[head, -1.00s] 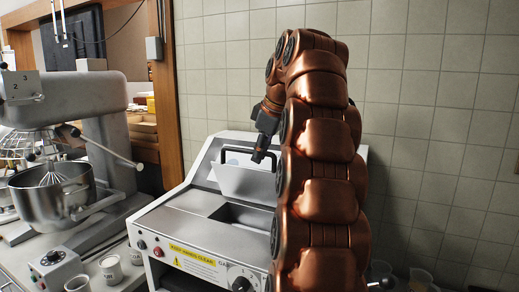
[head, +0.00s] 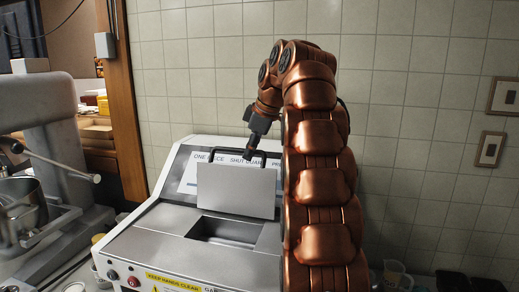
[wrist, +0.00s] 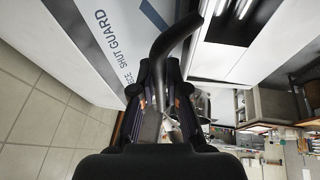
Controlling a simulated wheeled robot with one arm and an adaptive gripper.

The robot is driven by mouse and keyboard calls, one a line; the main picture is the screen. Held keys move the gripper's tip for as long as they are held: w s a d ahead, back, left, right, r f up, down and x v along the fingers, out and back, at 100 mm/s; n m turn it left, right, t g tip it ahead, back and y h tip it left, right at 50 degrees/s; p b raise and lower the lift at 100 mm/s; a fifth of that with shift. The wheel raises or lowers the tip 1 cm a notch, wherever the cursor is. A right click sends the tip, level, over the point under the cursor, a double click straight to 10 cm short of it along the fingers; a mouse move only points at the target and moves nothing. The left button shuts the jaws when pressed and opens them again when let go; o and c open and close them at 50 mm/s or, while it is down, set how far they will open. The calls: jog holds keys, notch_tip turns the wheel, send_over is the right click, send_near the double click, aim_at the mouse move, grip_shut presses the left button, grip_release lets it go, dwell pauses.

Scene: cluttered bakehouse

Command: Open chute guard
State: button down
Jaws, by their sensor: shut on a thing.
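The chute guard (head: 236,192) is a flat grey metal flap on the slanted front of the grey machine (head: 135,255). It stands raised at a steep tilt behind the open rectangular chute (head: 225,231). Its black bar handle (head: 222,152) runs along the top edge, and the bent end of the handle (wrist: 178,42) shows in the wrist view. My gripper (head: 248,153) is shut on the right part of this handle. In the wrist view, my gripper's fingers (wrist: 160,95) close around the bar; the fingertip contact is partly hidden.
A printed sign (head: 210,158) reading "SHUT GUARD" lies behind the flap. A mixer with a steel bowl (head: 20,210) stands at left. Cups (head: 393,273) stand low at right, behind my arm. The tiled wall (head: 420,120) is close behind.

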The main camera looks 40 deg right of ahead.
jog(key=shift+w+r, duration=0.15)
jog(key=shift+r, duration=0.2)
jog(key=c, duration=1.6)
grip_release()
jog(key=o, duration=0.4)
jog(key=shift+f, duration=0.15)
jog(key=shift+f, duration=0.1)
